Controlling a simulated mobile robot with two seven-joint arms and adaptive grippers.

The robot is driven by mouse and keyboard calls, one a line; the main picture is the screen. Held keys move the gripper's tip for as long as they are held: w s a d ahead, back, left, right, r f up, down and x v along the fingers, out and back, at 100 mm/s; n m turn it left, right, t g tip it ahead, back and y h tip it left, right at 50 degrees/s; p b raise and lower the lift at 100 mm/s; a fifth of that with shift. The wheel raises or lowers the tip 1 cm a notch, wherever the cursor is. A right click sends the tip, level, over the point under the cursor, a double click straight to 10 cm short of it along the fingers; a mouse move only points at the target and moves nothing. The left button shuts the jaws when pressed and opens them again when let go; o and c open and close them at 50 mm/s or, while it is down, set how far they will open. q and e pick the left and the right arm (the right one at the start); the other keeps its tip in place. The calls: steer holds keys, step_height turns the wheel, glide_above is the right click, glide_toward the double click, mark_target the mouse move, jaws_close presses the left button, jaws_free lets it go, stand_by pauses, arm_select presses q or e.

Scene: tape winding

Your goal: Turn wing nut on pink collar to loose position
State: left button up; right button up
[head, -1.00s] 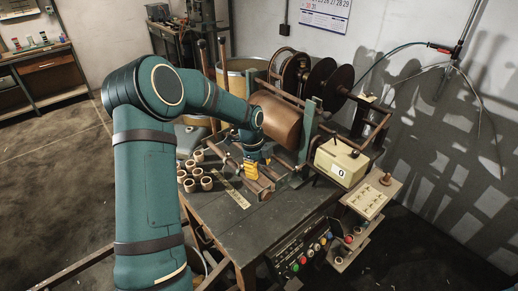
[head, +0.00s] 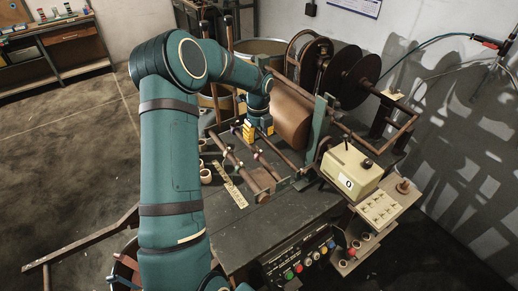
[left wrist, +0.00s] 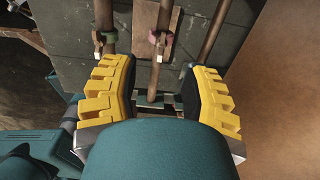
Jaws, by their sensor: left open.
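In the left wrist view a small pink collar (left wrist: 157,36) sits on the middle rod, with what looks like its wing nut (left wrist: 160,51) on the near side. How the nut is turned is too small to tell. A green collar (left wrist: 105,37) sits on the rod to its left. My left gripper (left wrist: 161,66) is open, its yellow-padded fingers on either side of the middle rod, with the pink collar just beyond the fingertips and apart from them. In the head view the left gripper (head: 255,137) is over the rods beside the brown roll. My right gripper is not in view.
The large brown roll (head: 291,119) stands close on the gripper's right. Rods and a wooden block (head: 261,178) lie in front. A yellow ruler (head: 236,194), cups (head: 205,176) and a counter box (head: 350,168) are nearby. The front tabletop (head: 290,222) is clear.

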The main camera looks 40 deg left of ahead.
mark_target(259, 149)
arm_select(q)
step_height(259, 149, down, 7)
steer(key=shift+w+r, duration=0.1)
steer(key=shift+r, duration=0.05)
jaws_close()
